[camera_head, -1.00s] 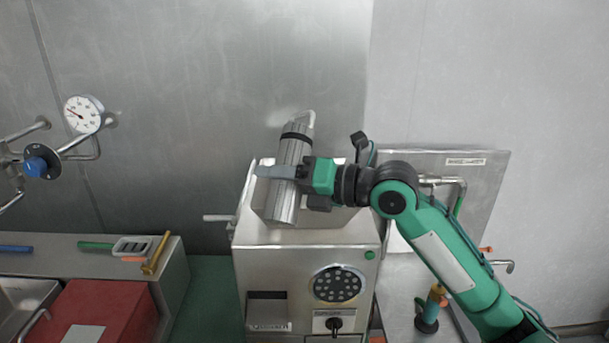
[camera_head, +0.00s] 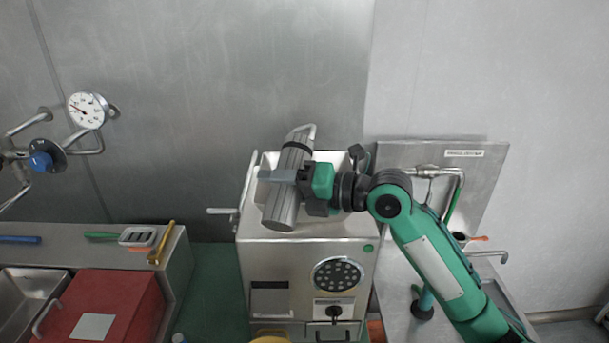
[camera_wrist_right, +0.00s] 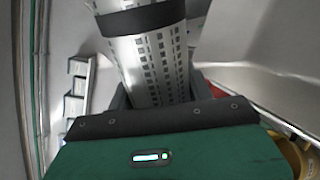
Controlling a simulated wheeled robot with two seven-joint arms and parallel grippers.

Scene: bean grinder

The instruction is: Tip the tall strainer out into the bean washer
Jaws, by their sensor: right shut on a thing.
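The tall strainer (camera_head: 284,204) is a grey metal cylinder with a black band and a handle at its upper end. It is tilted over the open top of the bean washer (camera_head: 305,251), a steel box with a round perforated disc on its front. My right gripper (camera_head: 287,175) is shut on the strainer's middle. In the right wrist view the perforated strainer wall (camera_wrist_right: 150,62) stands between the fingers, close to a pale basin wall. The strainer's inside and any contents are hidden. My left gripper is not in view.
A red box (camera_head: 118,300) and a counter with brushes (camera_head: 138,237) stand at the left. A sink with a faucet (camera_head: 440,173) stands at the right, behind my right arm. A gauge and pipes (camera_head: 87,110) project from the left wall.

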